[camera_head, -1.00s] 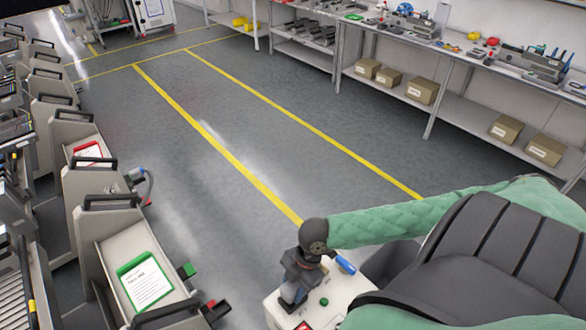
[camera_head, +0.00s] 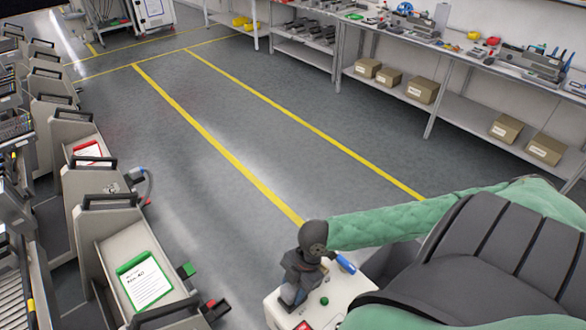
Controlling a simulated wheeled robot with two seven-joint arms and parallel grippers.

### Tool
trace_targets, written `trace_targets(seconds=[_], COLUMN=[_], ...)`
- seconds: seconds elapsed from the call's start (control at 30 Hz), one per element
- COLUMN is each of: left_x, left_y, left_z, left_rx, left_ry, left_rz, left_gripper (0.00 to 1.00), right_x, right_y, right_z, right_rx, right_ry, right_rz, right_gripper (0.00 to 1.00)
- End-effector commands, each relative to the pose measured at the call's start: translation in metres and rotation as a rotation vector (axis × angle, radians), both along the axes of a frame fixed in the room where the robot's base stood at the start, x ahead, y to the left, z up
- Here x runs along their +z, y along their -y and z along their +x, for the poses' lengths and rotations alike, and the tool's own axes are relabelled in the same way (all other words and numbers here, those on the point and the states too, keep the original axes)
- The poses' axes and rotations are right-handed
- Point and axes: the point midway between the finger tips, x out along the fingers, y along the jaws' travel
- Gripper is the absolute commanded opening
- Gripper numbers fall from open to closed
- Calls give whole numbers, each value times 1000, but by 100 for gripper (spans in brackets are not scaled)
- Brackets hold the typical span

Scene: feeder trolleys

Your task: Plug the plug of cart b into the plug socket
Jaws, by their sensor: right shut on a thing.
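My right gripper (camera_head: 293,290), dark grey at the end of the green-sleeved arm, points down over a white box (camera_head: 345,288) at the lower middle. It is shut on a small dark-and-blue piece, the plug as far as I can tell, mostly hidden by the fingers. A blue cylindrical part (camera_head: 345,264) sticks out just right of the gripper. The box top has a green button (camera_head: 324,301) and a red one (camera_head: 303,325). The socket opening cannot be made out. Which cart is cart b cannot be read. My left gripper is not in view.
Grey carts with black handles line the left side, one with a green-framed card (camera_head: 145,282), one with a red-framed card (camera_head: 91,152). A blue-ended cable (camera_head: 140,172) hangs from one cart. A workbench (camera_head: 455,50) runs along the right wall. The yellow-lined floor between is clear.

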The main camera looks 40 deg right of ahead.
Motion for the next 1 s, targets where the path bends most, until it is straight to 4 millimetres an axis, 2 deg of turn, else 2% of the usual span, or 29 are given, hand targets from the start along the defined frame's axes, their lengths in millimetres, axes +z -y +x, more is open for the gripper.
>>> trace_targets(seconds=[0.6,0.63,0.73,1.0], left_x=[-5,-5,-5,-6], left_y=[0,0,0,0], left_z=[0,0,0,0], left_rx=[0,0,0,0], left_ry=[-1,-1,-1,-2], left_rz=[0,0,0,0], left_gripper=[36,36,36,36], right_x=[-9,-9,-9,-10], right_y=[0,0,0,0], right_z=[0,0,0,0], right_rx=[0,0,0,0], right_ry=[0,1,1,0], right_rz=[0,0,0,0], right_gripper=[2,44,63,65])
